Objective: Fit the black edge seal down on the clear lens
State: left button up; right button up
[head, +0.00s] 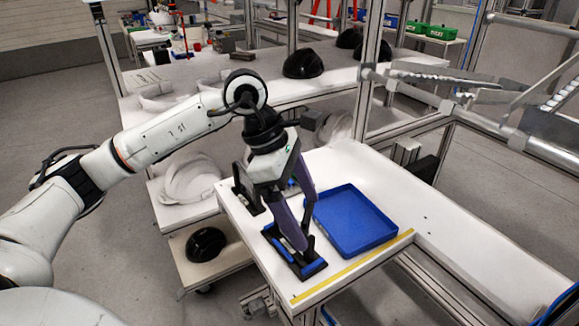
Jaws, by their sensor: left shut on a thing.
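My left gripper (304,242) points down over a low black fixture with blue strips (316,268) near the table's front edge. Its fingertips are shut on a small dark thing at the fixture, which looks like the black edge seal; its outline is mostly hidden by the fingers. I cannot make out the clear lens; it may lie in the fixture under the gripper. I cannot tell whether the seal touches it. My right gripper is not in view.
An empty blue tray (352,222) lies just right of the gripper. A second black stand (243,197) is behind the gripper at the left table edge. A yellow strip (350,266) runs along the front edge. The white table (375,165) is clear behind the tray.

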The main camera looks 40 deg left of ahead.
pick_arm(q)
jog(key=w+a+r+n+t+y+p, duration=0.1)
jog(key=w+a+r+n+t+y, duration=0.1)
jog(key=n, duration=0.7)
jog(key=w+a+r, duration=0.1)
jog(key=a+r, duration=0.1)
jog(key=a, duration=0.1)
jog(key=shift+r+n+t+y, duration=0.25)
jog(key=shift+n+t+y, duration=0.05)
jog(key=shift+n+y, duration=0.1)
jog(key=shift+a, duration=0.1)
jog(key=shift+f+b, duration=2.65)
jog(key=shift+f, duration=0.25)
jog(key=shift+f+b, duration=0.15)
jog(key=shift+b, duration=0.2)
